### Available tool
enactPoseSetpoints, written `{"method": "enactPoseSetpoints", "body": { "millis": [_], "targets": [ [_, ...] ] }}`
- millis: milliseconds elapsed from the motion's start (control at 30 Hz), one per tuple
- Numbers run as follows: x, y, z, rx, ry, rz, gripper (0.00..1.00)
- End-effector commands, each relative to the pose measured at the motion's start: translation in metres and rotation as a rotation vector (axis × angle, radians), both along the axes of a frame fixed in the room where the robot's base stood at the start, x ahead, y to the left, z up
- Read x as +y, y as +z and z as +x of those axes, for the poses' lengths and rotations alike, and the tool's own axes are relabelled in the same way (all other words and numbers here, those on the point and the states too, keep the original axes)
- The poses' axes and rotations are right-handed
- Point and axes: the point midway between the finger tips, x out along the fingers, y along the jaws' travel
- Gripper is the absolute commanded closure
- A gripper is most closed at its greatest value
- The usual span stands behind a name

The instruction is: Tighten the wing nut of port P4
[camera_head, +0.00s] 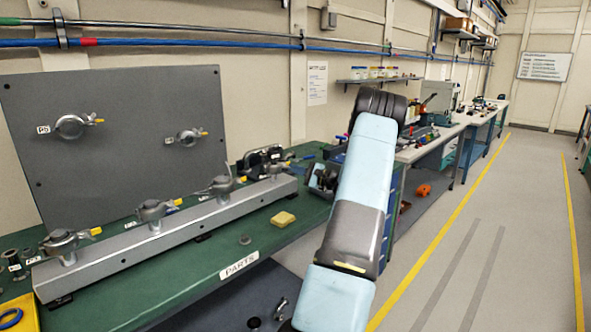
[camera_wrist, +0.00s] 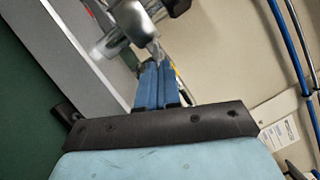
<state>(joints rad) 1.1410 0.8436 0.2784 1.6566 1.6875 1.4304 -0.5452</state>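In the wrist view, my gripper's blue fingers (camera_wrist: 157,82) are close together, with only a thin gap between them. Their tips reach a silver clamp (camera_wrist: 143,22) and appear shut on its wing nut (camera_wrist: 155,50), mostly hidden by the fingers. A bit of yellow shows beside the right finger. I cannot read this clamp's label. In the head view, a grey rail (camera_head: 190,232) carries several clamped ports with yellow-marked wing nuts, among them a near clamp (camera_head: 65,243), a middle clamp (camera_head: 155,210) and a farther clamp (camera_head: 221,185). My fingers cannot be made out there.
An upright grey panel (camera_head: 110,120) behind the rail holds two more clamps, one labelled P5 (camera_head: 43,129). A yellow block (camera_head: 283,219) and a small dark disc (camera_head: 245,240) lie on the green bench (camera_head: 190,275). Blue pipes (camera_head: 200,41) run along the wall. The floor aisle right is clear.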

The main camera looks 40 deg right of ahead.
Motion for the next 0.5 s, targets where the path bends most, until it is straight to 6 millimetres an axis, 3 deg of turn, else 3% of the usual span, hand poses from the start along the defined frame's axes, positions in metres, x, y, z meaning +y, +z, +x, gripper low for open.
{"method": "enactPoseSetpoints", "body": {
  "millis": [500],
  "targets": [
    [-0.0001, -0.0078, -0.0026, 0.021, -0.005, 0.171, 1.00]
  ]
}}
